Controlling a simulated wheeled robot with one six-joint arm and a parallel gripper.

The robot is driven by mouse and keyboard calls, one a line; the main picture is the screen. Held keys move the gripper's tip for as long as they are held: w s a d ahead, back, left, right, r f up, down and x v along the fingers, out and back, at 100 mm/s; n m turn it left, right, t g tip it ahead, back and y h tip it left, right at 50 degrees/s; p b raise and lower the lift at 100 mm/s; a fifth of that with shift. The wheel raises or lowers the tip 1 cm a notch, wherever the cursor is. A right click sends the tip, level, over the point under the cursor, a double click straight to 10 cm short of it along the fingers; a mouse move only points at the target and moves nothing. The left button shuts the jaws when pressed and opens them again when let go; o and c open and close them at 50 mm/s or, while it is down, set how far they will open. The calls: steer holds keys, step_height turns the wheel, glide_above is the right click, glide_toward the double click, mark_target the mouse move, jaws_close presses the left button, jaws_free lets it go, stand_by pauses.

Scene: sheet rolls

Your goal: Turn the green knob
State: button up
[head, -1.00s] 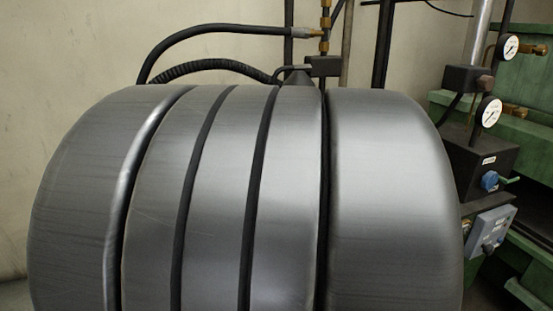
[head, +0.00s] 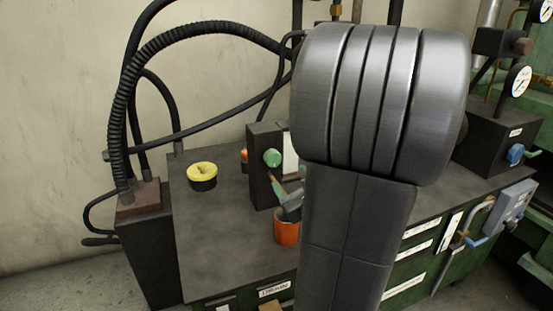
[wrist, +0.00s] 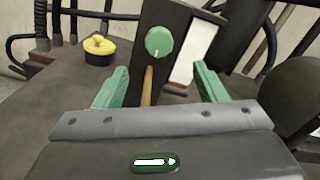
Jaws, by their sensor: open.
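The green knob (head: 272,157) is round and sits on the front of an upright dark box (head: 258,190) on the bench. In the wrist view the knob (wrist: 159,41) has a pale line near its lower edge. My gripper (wrist: 160,70) is open, with one green finger on each side of the picture. The knob shows beyond the fingertips, slightly above the middle between them, and nothing is held. A tan rod (wrist: 147,86) shows below the knob between the fingers. In the head view my arm hides most of the gripper and the box's right side.
A yellow-topped button (head: 202,171) stands on the bench top (head: 225,240) left of the box. An orange cylinder (head: 287,232) is in front of the box. Black hoses (head: 125,110) arch at the left. Gauges (head: 520,80) and a blue knob (head: 515,153) are at the right.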

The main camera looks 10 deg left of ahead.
mark_target(274, 160)
steer(key=x, duration=1.2)
steer(key=shift+w+a+p, duration=0.25)
steer(key=shift+a+p, duration=0.05)
steer(key=c, duration=1)
